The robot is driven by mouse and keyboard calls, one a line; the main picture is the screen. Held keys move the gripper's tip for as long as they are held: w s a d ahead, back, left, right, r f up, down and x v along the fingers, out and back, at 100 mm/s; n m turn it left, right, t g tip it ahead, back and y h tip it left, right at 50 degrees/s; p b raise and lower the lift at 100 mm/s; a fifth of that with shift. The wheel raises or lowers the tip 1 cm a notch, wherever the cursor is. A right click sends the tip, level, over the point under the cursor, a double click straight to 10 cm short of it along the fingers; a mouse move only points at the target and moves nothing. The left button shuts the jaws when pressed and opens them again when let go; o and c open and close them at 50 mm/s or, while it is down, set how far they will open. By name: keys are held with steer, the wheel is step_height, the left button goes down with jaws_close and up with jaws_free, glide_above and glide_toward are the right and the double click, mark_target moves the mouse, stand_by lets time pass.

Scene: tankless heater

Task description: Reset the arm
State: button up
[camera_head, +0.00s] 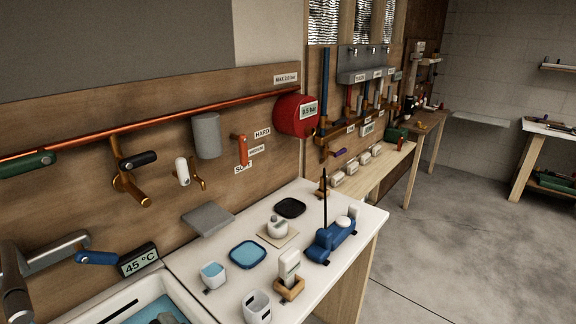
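I see no part of my gripper in the head camera view, so its opening and anything it may hold are hidden. I cannot make out my arm for sure either. A grey metal tube shape (52,249) stands at the lower left edge, beside a blue lever (96,258) and a display reading 45 °C (139,260). It looks like a tap over the sink.
A white counter (222,285) holds a blue pump-like device (332,240), a blue-filled cup (212,275), a white cup (257,306) and round dishes. A copper pipe (200,115) runs along the wooden wall to a red tank (293,118). Floor is clear at right.

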steer(key=s+d+f+n+t+h, duration=0.1)
steer(key=s+d+f+n+h, duration=0.15)
steer(key=d+f, duration=0.45)
steer(key=s+d+f+n+t+h, duration=0.1)
steer(key=s+d+f+n+h, duration=0.15)
steer(key=d, duration=0.85)
steer(key=s+d+f+n+t+h, duration=0.1)
steer(key=s+d+f+n+h, duration=0.1)
steer(key=s+d+f, duration=0.5)
steer(key=s+d+r+n+h, duration=0.3)
steer(key=s+d+n+h, duration=0.3)
steer(key=s+d, duration=0.9)
steer(key=s+n, duration=0.3)
steer(key=s, duration=0.1)
steer(key=shift+d+h, duration=0.3)
